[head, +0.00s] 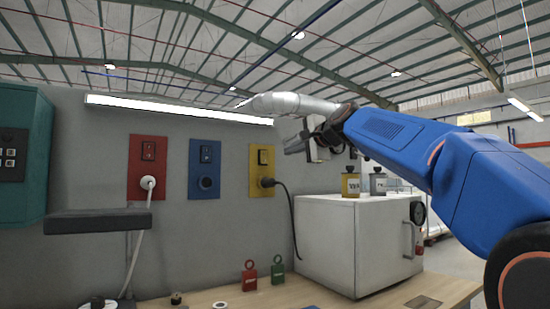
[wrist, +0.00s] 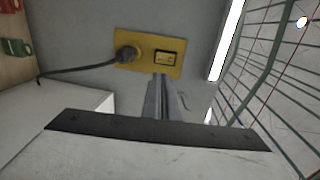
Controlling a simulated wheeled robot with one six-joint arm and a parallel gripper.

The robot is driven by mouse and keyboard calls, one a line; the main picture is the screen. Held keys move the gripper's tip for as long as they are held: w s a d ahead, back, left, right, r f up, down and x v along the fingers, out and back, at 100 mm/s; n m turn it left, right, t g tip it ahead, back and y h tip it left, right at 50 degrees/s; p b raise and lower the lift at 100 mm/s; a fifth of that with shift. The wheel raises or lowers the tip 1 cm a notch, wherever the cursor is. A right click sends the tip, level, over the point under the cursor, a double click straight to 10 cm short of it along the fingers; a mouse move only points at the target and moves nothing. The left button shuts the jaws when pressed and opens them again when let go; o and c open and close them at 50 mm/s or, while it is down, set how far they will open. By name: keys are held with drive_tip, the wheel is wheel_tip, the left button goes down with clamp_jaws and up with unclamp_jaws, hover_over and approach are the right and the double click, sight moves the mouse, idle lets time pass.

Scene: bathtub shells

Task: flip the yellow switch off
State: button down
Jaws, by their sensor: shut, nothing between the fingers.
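The yellow panel (head: 256,185) is on the grey wall, with a black rocker switch (head: 263,157) at its top and a black plug (head: 267,182) below. In the wrist view the same panel (wrist: 150,66) carries the switch (wrist: 165,57) and the plug (wrist: 127,54). Which way the rocker is tipped is too small to tell. My gripper (head: 287,150) is shut and empty, just right of the panel in the head view. In the wrist view the closed fingertips (wrist: 161,78) point at the panel beside the switch; contact cannot be told.
Red (head: 147,168) and blue (head: 204,170) panels are on the wall to the left. A white cabinet (head: 330,240) stands below my arm, with two bottles on top. The plug's black cable (head: 291,215) hangs between panel and cabinet. Red and green padlocks (head: 277,272) stand on the bench.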

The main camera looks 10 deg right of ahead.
sight(265, 161)
drive_tip(key=x, duration=1.3)
drive_tip(key=shift+w+f, duration=0.1)
drive_tip(key=shift+w, duration=0.2)
drive_tip(key=shift+a, duration=0.1)
